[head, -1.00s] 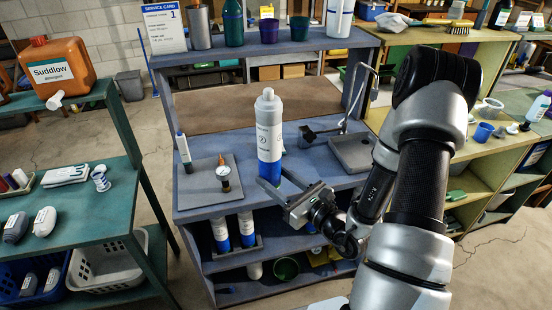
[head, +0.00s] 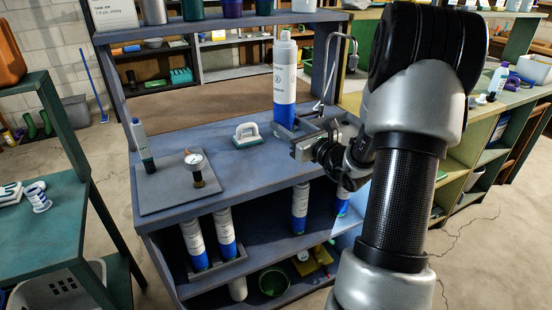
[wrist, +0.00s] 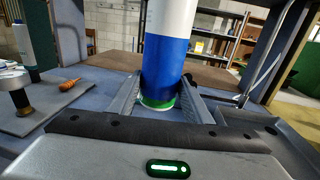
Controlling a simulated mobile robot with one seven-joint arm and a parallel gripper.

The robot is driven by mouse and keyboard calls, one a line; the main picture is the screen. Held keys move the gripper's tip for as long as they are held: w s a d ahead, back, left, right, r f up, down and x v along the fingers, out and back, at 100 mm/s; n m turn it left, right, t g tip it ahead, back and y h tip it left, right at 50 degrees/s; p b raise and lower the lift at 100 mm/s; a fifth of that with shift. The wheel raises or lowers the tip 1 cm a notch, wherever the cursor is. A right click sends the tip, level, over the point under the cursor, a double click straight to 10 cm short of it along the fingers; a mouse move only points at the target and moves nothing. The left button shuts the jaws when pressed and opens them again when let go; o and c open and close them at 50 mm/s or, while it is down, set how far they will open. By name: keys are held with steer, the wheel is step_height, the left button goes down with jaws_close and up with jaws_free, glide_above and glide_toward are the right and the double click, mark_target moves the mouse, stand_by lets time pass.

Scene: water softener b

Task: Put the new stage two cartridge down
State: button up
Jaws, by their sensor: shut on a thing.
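The cartridge (head: 285,80) is white with a blue lower band and stands upright in my gripper, over the right part of the blue-grey bench top (head: 205,147). My gripper (head: 297,127) is shut on its lower part. In the wrist view the fingers (wrist: 160,95) lie on both sides of the cartridge's blue band (wrist: 165,65), and its green bottom end shows between them. I cannot tell whether that end touches the bench. Several similar white-and-blue cartridges (head: 194,245) stand on the shelf below.
A grey mat (head: 170,190) at the bench's left holds a pressure gauge (head: 195,162) and a pen-like tester (head: 142,145). A white-and-green brush (head: 247,135) lies left of the cartridge. A thin curved faucet (head: 333,60) rises behind my gripper. The front middle of the bench is clear.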

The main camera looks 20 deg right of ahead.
step_height(320, 180, down, 8)
steer(key=shift+r+b, duration=0.1)
steer(key=shift+b, duration=0.65)
steer(key=shift+f, duration=0.2)
steer(key=o, duration=1.1)
